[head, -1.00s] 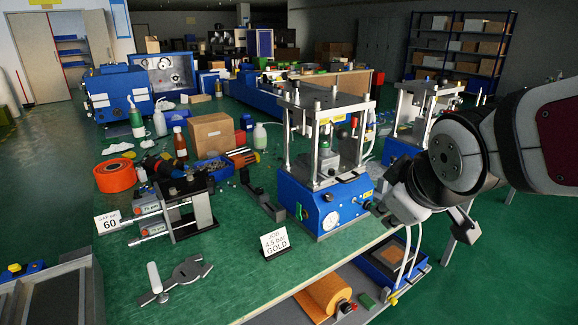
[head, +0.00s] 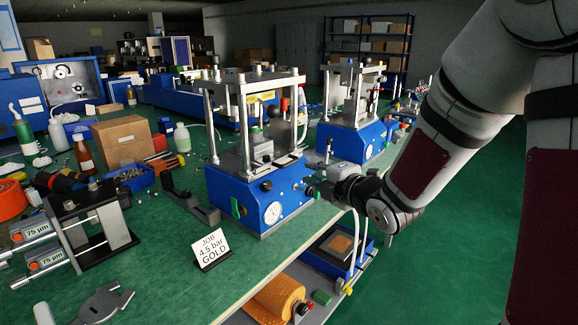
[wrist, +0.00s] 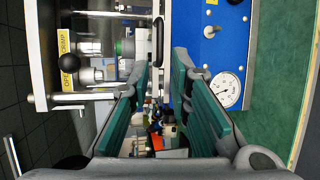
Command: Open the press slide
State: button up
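The press (head: 258,150), with a blue base and a silver post frame, stands at the bench's front edge; its base also fills the upper middle of the wrist view (wrist: 208,22). A slim black handle (wrist: 158,38) lies along the slide at the top of the base, ahead of my fingertips and roughly between their lines. My gripper (head: 318,182) is at the press's right front, pointing at it. In the wrist view its two green-padded fingers (wrist: 158,72) are apart with nothing gripped. Contact with the handle cannot be told. In the head view the gripper partly hides the press front.
A lever with a black ball knob (wrist: 68,87) and yellow label (wrist: 65,45) is left of the fingers. The pressure gauge (wrist: 228,90) is close to the right finger. A job card (head: 212,247) stands before the press. A second press (head: 352,115) is behind.

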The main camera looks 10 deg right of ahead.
aim_at(291, 164)
jog(key=b+x, duration=0.1)
jog(key=x, duration=1.1)
jog(key=shift+w+a, duration=0.1)
jog(key=shift+w, duration=0.1)
grip_shut()
